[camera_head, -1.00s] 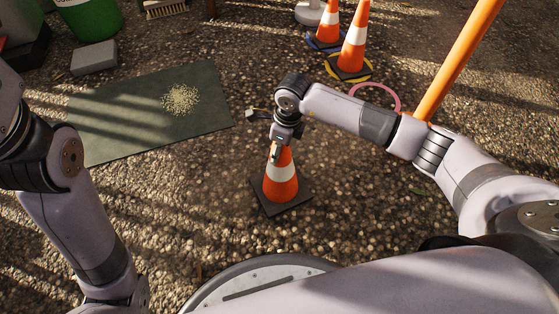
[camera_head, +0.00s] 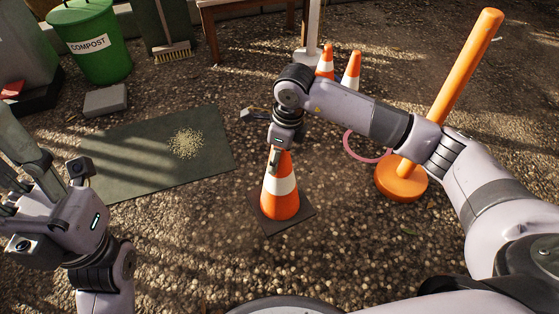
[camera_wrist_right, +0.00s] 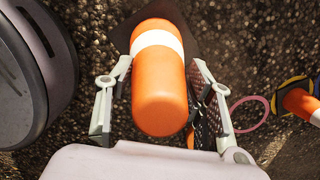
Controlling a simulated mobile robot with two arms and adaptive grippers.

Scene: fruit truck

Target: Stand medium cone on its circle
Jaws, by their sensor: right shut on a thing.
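An orange and white cone (camera_head: 281,192) with a dark square base is upright in front of me. My right gripper (camera_head: 277,160) is shut on its top from above. In the right wrist view the cone (camera_wrist_right: 160,95) lies between the two fingers (camera_wrist_right: 160,100). I cannot tell whether its base touches the ground. An empty pink circle (camera_head: 350,150) lies beyond it to the right, partly behind my right arm. My left gripper (camera_head: 18,180) is at the left edge, away from the cone; its fingers are partly cut off.
Two more cones, one (camera_head: 326,62) and another (camera_head: 350,71), stand at the back, their bases hidden by my arm. An orange post (camera_head: 450,95) on a round base stands right of the pink circle. A green mat (camera_head: 110,150) and compost bin (camera_head: 90,45) are left.

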